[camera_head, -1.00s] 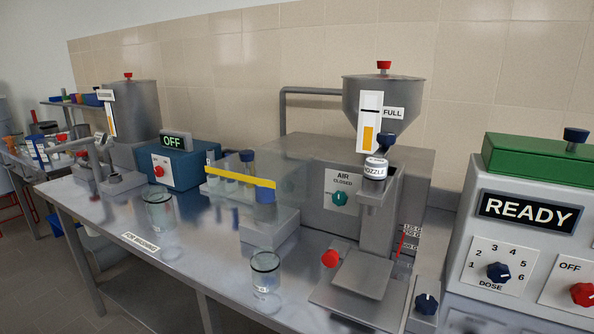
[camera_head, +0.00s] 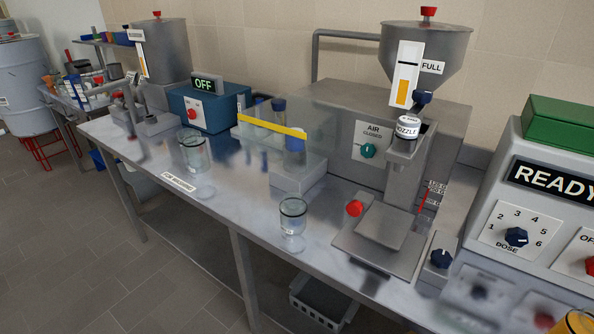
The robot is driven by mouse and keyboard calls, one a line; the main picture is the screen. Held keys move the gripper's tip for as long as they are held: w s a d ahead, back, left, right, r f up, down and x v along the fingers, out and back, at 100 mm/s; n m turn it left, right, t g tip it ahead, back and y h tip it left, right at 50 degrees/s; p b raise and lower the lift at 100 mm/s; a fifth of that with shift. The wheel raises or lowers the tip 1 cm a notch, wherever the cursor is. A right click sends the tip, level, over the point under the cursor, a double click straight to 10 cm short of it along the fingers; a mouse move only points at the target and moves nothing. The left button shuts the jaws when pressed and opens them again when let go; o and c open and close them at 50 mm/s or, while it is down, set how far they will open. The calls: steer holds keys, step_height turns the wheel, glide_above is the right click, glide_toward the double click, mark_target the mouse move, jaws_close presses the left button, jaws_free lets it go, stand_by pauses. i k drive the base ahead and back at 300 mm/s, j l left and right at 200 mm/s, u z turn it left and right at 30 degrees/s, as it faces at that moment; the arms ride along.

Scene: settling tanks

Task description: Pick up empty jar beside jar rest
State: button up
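An empty clear glass jar (camera_head: 292,218) with a dark rim stands upright on the steel bench. It is left of the jar rest, a flat metal plate (camera_head: 382,227) under the filling machine's nozzle (camera_head: 408,127), and apart from it. The plate is bare. A second clear jar (camera_head: 193,151) stands farther left, behind a small white label (camera_head: 178,183). My gripper is not in view.
A clear guard with a yellow bar (camera_head: 272,126) stands behind the near jar, with blue-capped vessels behind it. A red knob (camera_head: 355,208) sits at the plate's left edge. The READY dosing box (camera_head: 530,180) is at right. A grey crate (camera_head: 318,305) is below the bench.

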mark_target(292, 207)
steer(key=i+j, duration=0.1)
steer(key=j, duration=0.35)
steer(key=i+j, duration=0.15)
steer(key=j, duration=0.3)
steer(key=i+j, duration=0.1)
steer(key=j, duration=0.4)
steer(key=i+j, duration=0.15)
steer(key=j, duration=0.3)
steer(key=i+j, duration=0.1)
steer(key=j, duration=0.35)
